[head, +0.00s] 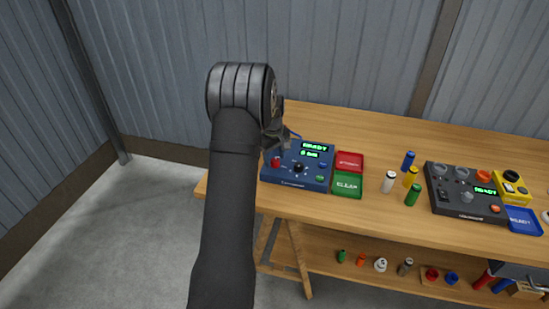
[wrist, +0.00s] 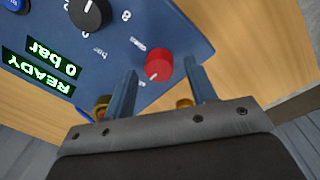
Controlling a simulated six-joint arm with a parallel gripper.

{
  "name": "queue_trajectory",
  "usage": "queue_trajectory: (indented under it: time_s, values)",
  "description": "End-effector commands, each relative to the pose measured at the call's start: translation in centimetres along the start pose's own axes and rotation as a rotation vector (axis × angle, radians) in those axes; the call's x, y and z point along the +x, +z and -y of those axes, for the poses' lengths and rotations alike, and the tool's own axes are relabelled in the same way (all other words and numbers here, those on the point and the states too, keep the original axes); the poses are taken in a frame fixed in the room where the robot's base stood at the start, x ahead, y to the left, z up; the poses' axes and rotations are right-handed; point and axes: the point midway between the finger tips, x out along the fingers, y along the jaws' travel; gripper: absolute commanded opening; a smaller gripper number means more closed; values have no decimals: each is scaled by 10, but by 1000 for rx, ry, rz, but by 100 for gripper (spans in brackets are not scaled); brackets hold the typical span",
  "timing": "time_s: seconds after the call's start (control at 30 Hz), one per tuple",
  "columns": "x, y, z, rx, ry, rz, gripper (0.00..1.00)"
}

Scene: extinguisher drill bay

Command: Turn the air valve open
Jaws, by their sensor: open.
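The blue control box (head: 296,181) stands on the left part of the bench, with a lit display reading READY and 0 bar. A red knob (head: 276,162) sits near its left edge; it looks like the air valve. In the wrist view the red knob (wrist: 158,65) has a pale pointer mark, and the small labels beside it are hard to read. My gripper (wrist: 160,72) is open, with one finger on each side of the red knob in that view; I cannot tell whether they touch it. In the head view my gripper (head: 284,139) is partly hidden by my arm.
A black dial (wrist: 90,12) sits near the red knob on the box. A red tray (head: 349,161) and a green tray (head: 347,186) lie to its right. Several small cylinders, a dark control box (head: 466,191) and a yellow device (head: 511,185) stand farther right.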

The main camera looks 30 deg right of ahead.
Motion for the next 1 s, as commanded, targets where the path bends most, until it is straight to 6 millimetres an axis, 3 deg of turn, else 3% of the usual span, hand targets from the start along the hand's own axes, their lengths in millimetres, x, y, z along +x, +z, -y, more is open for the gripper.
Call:
queue_trajectory:
  time_s: [0.37, 0.6, 1.0]
  values:
    - [7, 0, 0, 0, 0, 0, 51]
    - [7, 0, 0, 0, 0, 0, 7]
    - [7, 0, 0, 67, 0, 3, 7]
